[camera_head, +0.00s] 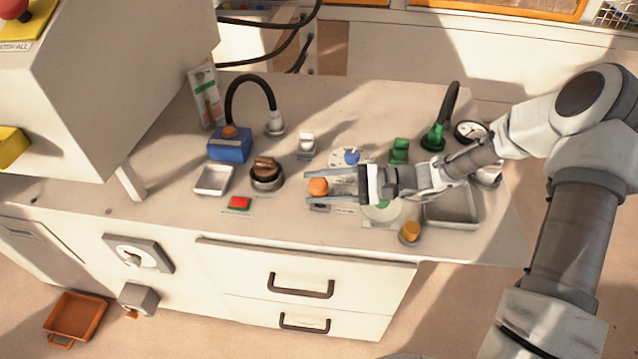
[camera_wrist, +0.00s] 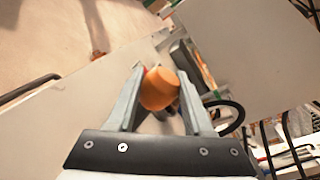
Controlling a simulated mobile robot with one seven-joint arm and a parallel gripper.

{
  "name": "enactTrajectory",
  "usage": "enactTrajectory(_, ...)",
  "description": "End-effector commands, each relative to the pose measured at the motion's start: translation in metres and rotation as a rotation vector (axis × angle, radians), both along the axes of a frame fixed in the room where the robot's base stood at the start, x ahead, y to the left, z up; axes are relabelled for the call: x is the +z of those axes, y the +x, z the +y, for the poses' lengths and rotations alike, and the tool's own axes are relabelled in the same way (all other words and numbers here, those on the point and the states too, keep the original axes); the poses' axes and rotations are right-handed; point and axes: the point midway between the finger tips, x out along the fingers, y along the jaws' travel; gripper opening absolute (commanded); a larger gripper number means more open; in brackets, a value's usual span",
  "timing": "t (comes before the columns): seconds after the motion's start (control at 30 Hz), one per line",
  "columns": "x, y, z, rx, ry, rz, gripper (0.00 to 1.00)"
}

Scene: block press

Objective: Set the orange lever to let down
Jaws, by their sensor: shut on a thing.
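The orange lever's rounded knob (camera_head: 318,187) stands on the white worktop, near the front edge of its middle part. In the wrist view the orange knob (camera_wrist: 159,88) sits between my two fingertips. My gripper (camera_head: 322,188) reaches in from the right, low over the worktop, and is shut on the knob with one finger on each side. Labels lie beside the lever, partly covered by my fingers. The lever's stem and base are mostly hidden, so I cannot tell its setting.
A red button (camera_head: 239,203) and a brown-topped knob (camera_head: 265,172) stand to the left. A blue knob (camera_head: 351,156) and a green block (camera_head: 399,150) are behind my gripper. An orange-yellow knob (camera_head: 409,232) stands at the front right. A metal tray (camera_head: 452,222) lies under my arm.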

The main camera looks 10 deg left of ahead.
Motion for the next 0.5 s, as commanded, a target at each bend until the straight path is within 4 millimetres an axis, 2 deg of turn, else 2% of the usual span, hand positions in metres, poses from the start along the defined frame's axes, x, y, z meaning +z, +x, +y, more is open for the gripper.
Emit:
enactTrajectory(0.17,-0.0043,-0.0022,-0.0008,0.002,-0.007,0.008,0.00)
enactTrajectory(0.2,-0.0045,-0.0024,-0.0008,0.002,-0.008,0.008,0.55)
enactTrajectory(0.33,-0.0039,-0.0019,-0.0008,0.002,-0.007,0.007,0.78)
enactTrajectory(0.37,-0.0037,-0.0018,-0.0006,0.002,-0.006,0.006,0.81)
enactTrajectory(0.5,-0.0028,-0.0012,-0.0005,0.001,-0.005,0.004,0.81)
